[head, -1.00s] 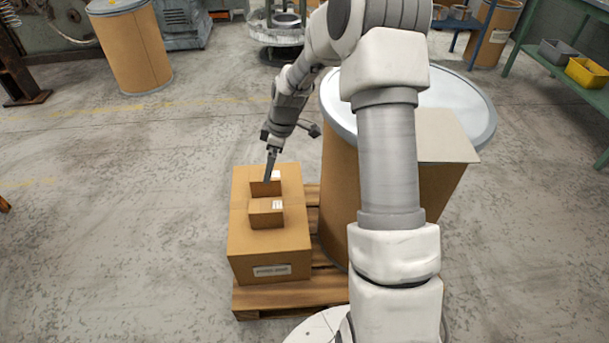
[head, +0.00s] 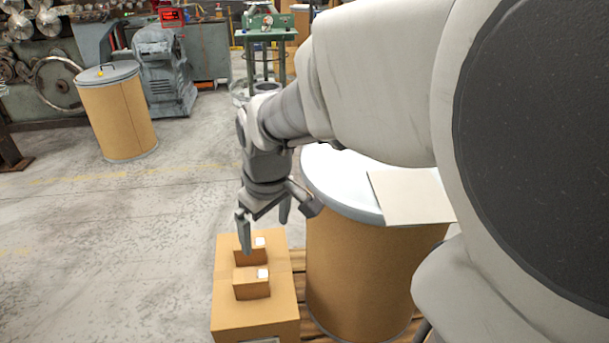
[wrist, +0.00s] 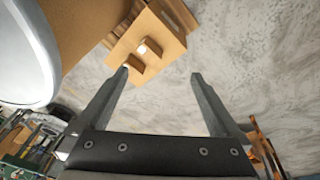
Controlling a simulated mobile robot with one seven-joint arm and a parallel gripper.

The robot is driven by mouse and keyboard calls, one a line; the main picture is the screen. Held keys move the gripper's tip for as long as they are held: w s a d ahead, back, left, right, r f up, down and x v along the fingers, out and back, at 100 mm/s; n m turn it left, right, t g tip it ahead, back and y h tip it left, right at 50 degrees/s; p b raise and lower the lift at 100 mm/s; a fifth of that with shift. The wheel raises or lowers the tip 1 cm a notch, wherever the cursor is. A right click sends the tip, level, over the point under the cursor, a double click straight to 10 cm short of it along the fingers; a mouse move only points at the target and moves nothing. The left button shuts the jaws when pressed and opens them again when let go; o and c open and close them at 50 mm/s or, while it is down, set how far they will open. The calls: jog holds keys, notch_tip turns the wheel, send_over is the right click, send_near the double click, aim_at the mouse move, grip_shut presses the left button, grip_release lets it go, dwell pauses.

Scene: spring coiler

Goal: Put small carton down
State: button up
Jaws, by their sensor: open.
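Two small brown cartons with white labels sit on top of a large brown carton (head: 228,318). The front small carton (head: 251,287) and the rear small carton (head: 243,257) stand close together; I cannot tell which one the task names. My gripper (head: 265,230) is open and empty, above and near the rear small carton; one finger overlaps that carton in the head view. In the wrist view, my gripper (wrist: 160,76) has its fingers spread wide with nothing between them. The large carton (wrist: 172,42) and the small cartons lie beyond the fingertips, apart from them.
A large fibre drum (head: 355,270) with a pale lid stands right of the cartons, a flat cardboard sheet (head: 412,196) on its lid. A wooden pallet (head: 298,262) is beneath. Another drum (head: 118,115) and machinery stand at the back left. The floor on the left is clear.

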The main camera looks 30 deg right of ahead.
jog(key=s+r+m+t, duration=0.3)
jog(key=s+r, duration=0.3)
jog(key=s, duration=0.6)
jog(key=shift+a+r+m, duration=0.3)
jog(key=shift+a+m, duration=0.1)
jog(key=shift+m, duration=0.4)
jog(key=shift+r, duration=0.1)
notch_tip(320, 180, up, 24)
jog(key=p, duration=2.4)
jog(key=shift+r, duration=0.2)
